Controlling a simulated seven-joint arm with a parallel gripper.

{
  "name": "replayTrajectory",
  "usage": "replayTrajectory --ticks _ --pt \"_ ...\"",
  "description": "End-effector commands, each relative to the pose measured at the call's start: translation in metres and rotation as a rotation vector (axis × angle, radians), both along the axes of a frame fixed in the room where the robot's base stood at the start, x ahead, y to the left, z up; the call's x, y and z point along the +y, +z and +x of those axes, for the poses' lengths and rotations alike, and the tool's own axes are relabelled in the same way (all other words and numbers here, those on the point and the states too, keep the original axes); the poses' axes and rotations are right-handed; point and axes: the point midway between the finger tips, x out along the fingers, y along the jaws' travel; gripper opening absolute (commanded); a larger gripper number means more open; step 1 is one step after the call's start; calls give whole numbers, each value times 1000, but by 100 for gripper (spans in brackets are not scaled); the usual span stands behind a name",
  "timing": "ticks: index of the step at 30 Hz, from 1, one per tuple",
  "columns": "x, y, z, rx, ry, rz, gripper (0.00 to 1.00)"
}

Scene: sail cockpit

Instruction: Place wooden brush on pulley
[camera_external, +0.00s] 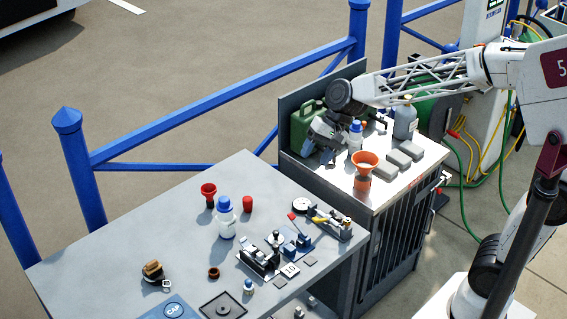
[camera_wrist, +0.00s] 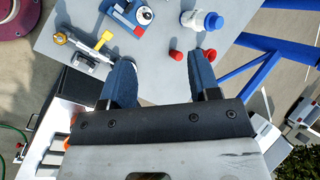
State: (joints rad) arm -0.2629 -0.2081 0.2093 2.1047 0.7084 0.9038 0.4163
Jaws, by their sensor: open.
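A small brown wooden brush (camera_external: 152,267) sits at the left part of the grey table, apparently resting on top of a dark pulley (camera_external: 153,280) with a metal shackle at its right. The brush covers much of the pulley, and exact contact is too small to tell. My gripper (camera_external: 326,146) is far to the right of them, above the metal cabinet's left side by the table. In the wrist view my gripper (camera_wrist: 162,75) has its two blue fingers wide apart with nothing between them. Brush and pulley are not visible in the wrist view.
The grey table (camera_external: 110,235) also holds a white bottle with blue cap (camera_external: 226,218), a red funnel (camera_external: 208,194), a red cylinder (camera_external: 247,204) and metal fittings (camera_external: 260,256). The cabinet top (camera_external: 388,187) carries an orange funnel (camera_external: 364,165) and bottles. A blue railing (camera_external: 220,107) runs behind.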

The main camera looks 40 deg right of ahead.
Motion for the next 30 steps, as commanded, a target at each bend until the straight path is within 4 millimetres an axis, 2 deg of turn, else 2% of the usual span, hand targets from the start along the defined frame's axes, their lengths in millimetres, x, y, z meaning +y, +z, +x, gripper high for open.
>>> replayTrajectory --ticks 1,6,18,24,30 --pt "-17 3 -12 -26 18 -28 56" --pt "-66 4 -52 -100 96 -135 56" --pt "-167 -6 -151 -232 281 -405 56" --pt "-209 -17 -200 -271 372 -542 56" --pt "-234 -26 -232 -285 436 -635 56"
